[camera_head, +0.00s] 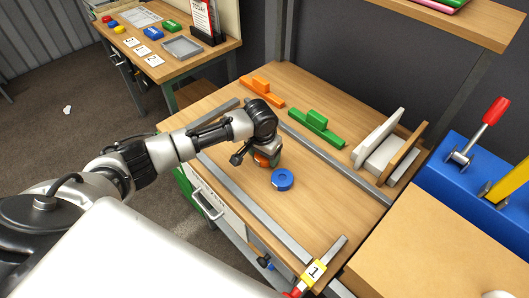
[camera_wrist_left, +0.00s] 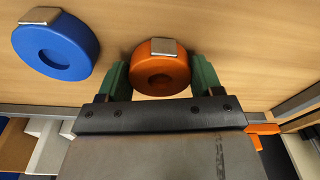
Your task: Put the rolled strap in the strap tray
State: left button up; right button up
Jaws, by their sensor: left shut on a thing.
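My left gripper (camera_head: 266,163) is over the near workbench, shut on an orange rolled strap (camera_head: 262,160). In the left wrist view the orange strap (camera_wrist_left: 161,72), with a metal buckle on its rim, sits between the two green fingers of the left gripper (camera_wrist_left: 160,78). I cannot tell whether it touches the bench top. A blue rolled strap (camera_head: 282,180) lies on the bench just right of the gripper; it also shows in the left wrist view (camera_wrist_left: 57,45). A grey shallow tray (camera_head: 182,47) is on the far table; whether it is the strap tray is unclear. My right gripper is out of view.
Orange (camera_head: 262,91) and green (camera_head: 316,127) holders stand along the back of the bench, with a white and wooden rack (camera_head: 385,152) at right. Grey rails cross the bench. A blue block (camera_head: 470,180) and a cardboard box (camera_head: 430,245) bound the right side.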

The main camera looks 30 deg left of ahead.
pick_arm(q)
jog(key=o, duration=0.9)
jog(key=shift+f, duration=0.1)
jog(key=shift+o, duration=0.2)
